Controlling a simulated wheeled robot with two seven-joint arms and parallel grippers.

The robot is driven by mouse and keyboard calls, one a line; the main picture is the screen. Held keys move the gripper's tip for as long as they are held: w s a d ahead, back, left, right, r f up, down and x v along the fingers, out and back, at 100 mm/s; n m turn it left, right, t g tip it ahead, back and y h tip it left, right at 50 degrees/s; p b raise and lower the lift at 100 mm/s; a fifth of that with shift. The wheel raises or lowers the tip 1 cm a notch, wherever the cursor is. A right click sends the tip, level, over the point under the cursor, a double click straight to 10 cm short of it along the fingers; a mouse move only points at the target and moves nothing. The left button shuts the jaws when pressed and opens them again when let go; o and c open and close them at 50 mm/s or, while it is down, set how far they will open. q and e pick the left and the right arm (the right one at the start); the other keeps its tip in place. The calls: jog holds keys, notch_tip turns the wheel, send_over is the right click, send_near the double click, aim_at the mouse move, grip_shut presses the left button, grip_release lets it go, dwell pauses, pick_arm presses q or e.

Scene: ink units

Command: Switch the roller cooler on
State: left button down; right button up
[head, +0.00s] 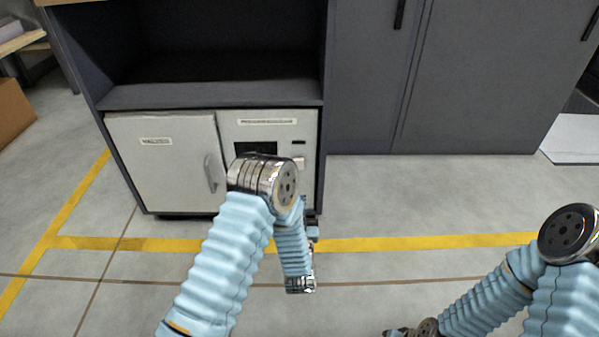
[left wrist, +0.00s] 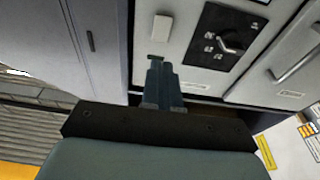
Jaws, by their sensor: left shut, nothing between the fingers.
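The roller cooler appears to be the white unit (head: 165,180) in the lower bay of the dark cabinet, though its labels are not legible. Its right panel has a black plate (head: 255,149), a small dark slot (head: 298,142) and a pale raised block (head: 299,162). In the left wrist view, which looks upside down, the black plate carries a knob (left wrist: 232,42), with the pale block (left wrist: 162,28) beside it. My left gripper (left wrist: 158,66) is shut and empty, its tips in front of the panel near the slot; contact cannot be told. In the head view my left arm covers part of the panel.
A door with a vertical handle (head: 211,173) is left of the panel. An open, empty shelf (head: 200,95) lies above the unit. Tall dark cabinet doors (head: 480,80) stand to the right. A yellow line (head: 400,243) crosses the clear floor in front.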

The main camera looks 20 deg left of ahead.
aim_at(299, 163)
pick_arm(q)
jog(key=b+x, duration=0.1)
jog(key=x, duration=1.1)
